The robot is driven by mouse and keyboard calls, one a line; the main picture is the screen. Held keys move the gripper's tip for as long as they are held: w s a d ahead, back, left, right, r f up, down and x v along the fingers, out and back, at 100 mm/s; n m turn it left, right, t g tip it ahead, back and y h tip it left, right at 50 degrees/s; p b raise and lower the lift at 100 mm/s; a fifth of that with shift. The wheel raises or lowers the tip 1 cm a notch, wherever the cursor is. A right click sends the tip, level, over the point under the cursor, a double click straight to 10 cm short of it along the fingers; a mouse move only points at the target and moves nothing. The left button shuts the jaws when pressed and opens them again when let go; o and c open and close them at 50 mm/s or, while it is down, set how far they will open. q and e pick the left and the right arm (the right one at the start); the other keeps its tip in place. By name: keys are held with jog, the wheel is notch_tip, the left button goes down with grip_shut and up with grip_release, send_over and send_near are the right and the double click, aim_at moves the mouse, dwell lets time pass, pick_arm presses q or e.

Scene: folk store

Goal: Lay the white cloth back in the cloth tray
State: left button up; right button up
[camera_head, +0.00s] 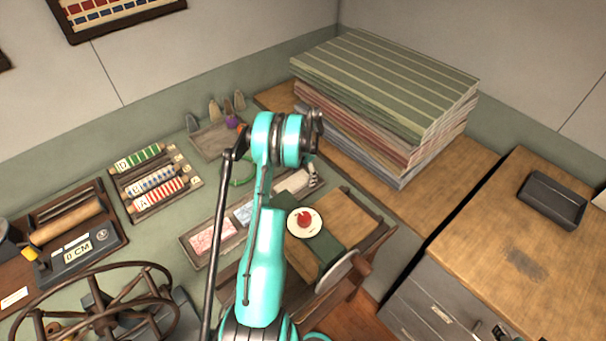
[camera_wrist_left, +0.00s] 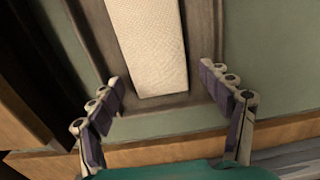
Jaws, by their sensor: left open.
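The white cloth (camera_head: 291,182) lies flat in the right-hand compartment of the wooden cloth tray (camera_head: 184,243). A pinkish-red cloth (camera_head: 212,239) and a light blue cloth (camera_head: 245,213) lie in the other compartments. In the left wrist view the white cloth (camera_wrist_left: 150,45) lies inside the tray's brown rim (camera_wrist_left: 207,45), its near end close to the end wall. My left gripper (camera_head: 313,172) is over the right end of the tray; my arm hides part of the tray. In the wrist view its fingers (camera_wrist_left: 162,82) are spread and empty around the cloth's near end. My right gripper is out of view.
A round white dish with a red item (camera_head: 304,222) sits in front of the tray. A spoked wheel (camera_head: 95,305) is at front left. Patterned rolls (camera_head: 155,182) lie left of the tray.

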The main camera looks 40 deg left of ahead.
pick_arm(q)
notch_tip(320, 180, up, 12)
jog(key=p, duration=0.2)
jog(key=s+d+r+t+y, duration=0.1)
jog(key=s+d+r+t, duration=0.2)
jog(key=d+r, duration=1.6)
jog(key=s+d+t, duration=0.2)
jog(key=s+d, duration=0.5)
jog(key=d, duration=0.2)
jog(key=s+d+f+n+t+h, duration=0.1)
jog(key=s+d+t, duration=0.1)
jog(key=s+d, duration=0.5)
jog(key=d, duration=0.2)
jog(key=shift+d+f, duration=0.3)
jog(key=shift+d, duration=0.1)
jog(key=shift+s, duration=0.1)
notch_tip(320, 180, down, 10)
jog(key=b, duration=0.9)
jog(key=shift+r+b, duration=0.25)
jog(key=shift+b, duration=0.05)
